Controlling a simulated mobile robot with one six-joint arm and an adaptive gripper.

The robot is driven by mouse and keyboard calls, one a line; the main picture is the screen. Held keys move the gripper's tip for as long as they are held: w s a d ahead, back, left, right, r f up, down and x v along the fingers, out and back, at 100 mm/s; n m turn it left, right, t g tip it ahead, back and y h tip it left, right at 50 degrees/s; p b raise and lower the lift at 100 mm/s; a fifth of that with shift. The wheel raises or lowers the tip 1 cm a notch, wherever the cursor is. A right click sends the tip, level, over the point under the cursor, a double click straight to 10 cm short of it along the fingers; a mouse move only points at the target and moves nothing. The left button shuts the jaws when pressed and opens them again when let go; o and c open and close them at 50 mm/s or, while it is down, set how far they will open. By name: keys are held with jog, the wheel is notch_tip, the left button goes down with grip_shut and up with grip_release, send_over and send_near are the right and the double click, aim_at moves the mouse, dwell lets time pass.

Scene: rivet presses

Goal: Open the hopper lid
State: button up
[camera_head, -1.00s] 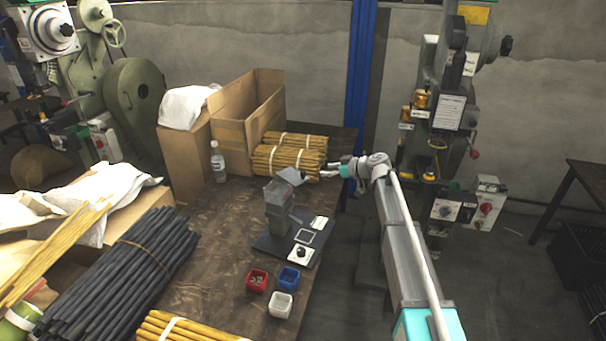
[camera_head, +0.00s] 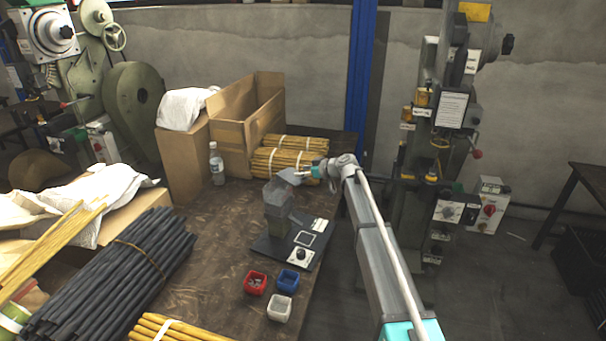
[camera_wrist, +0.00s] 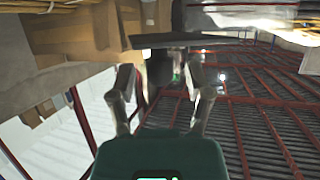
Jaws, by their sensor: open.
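The hopper (camera_head: 276,193) is a small grey box on top of a stand on a dark base plate, at the middle of the table in the head view. Its grey lid (camera_head: 287,175) shows as a slanted plate at the hopper's top right; how far it is raised is hard to tell. My gripper (camera_head: 300,175) is at the lid's right side, very close to it; contact cannot be made out. In the wrist view my gripper (camera_wrist: 163,88) has its two fingers spread with nothing clearly held. A dark thin plate (camera_wrist: 185,42) crosses in front of the fingertips.
Yellow rod bundles (camera_head: 290,158) and a cardboard box (camera_head: 246,110) lie behind. A bottle (camera_head: 216,163) stands left. Black rods (camera_head: 110,275) fill the left front.

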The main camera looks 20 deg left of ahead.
grip_shut()
dwell(0.3)
jog(key=shift+a, duration=0.2)
